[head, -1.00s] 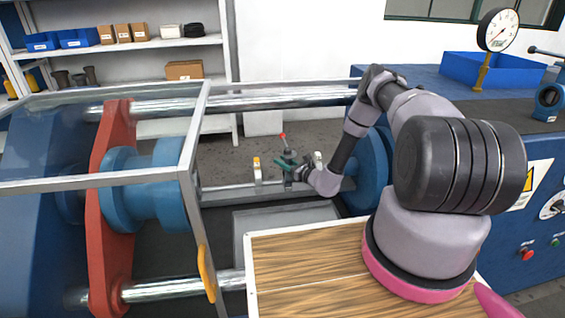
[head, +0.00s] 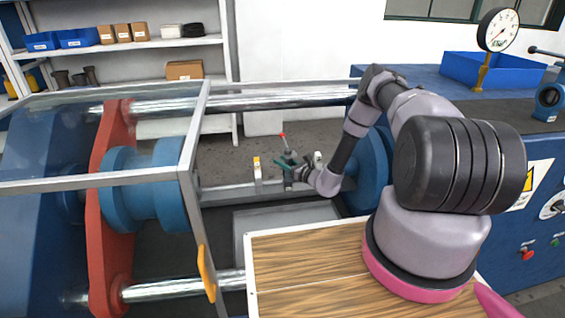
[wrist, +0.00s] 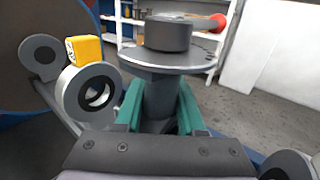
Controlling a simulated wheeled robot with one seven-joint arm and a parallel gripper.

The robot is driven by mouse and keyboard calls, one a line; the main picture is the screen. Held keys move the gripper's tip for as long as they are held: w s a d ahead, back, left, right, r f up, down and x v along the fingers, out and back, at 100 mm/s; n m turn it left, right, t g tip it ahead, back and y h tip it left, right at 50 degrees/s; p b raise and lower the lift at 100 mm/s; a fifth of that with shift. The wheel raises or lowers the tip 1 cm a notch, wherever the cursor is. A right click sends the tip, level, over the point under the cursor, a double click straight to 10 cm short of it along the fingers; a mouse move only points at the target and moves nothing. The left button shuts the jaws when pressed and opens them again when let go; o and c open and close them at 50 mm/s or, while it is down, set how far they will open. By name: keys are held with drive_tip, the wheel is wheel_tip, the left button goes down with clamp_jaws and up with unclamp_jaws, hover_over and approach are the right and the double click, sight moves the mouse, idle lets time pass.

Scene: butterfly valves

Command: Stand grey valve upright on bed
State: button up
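The grey valve (head: 289,158), with a red-tipped lever, looks upright at the grey bed (head: 225,193) in the head view. In the wrist view its round flange and dark hub (wrist: 168,36) stand above its neck (wrist: 160,98). My gripper (wrist: 158,108) has its green fingers on either side of that neck and appears closed on it. It also shows in the head view (head: 284,165), coming from the right. The valve's lower end is hidden by my gripper, so I cannot tell whether it touches the bed.
A ring-shaped grey valve with a yellow top (head: 257,172) stands left of the held valve, close in the wrist view (wrist: 90,92). A pale part (head: 318,158) is to the right. Blue flanges (head: 150,190) and steel bars (head: 250,101) bound the space.

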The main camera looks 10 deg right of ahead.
drive_tip(key=shift+s+f, duration=0.3)
idle(0.6)
drive_tip(key=o, duration=0.5)
drive_tip(key=shift+w+r, duration=0.1)
drive_tip(key=shift+d, duration=0.15)
drive_tip(key=v, duration=1)
drive_tip(key=shift+s+d, duration=0.15)
drive_tip(key=shift+s, duration=0.2)
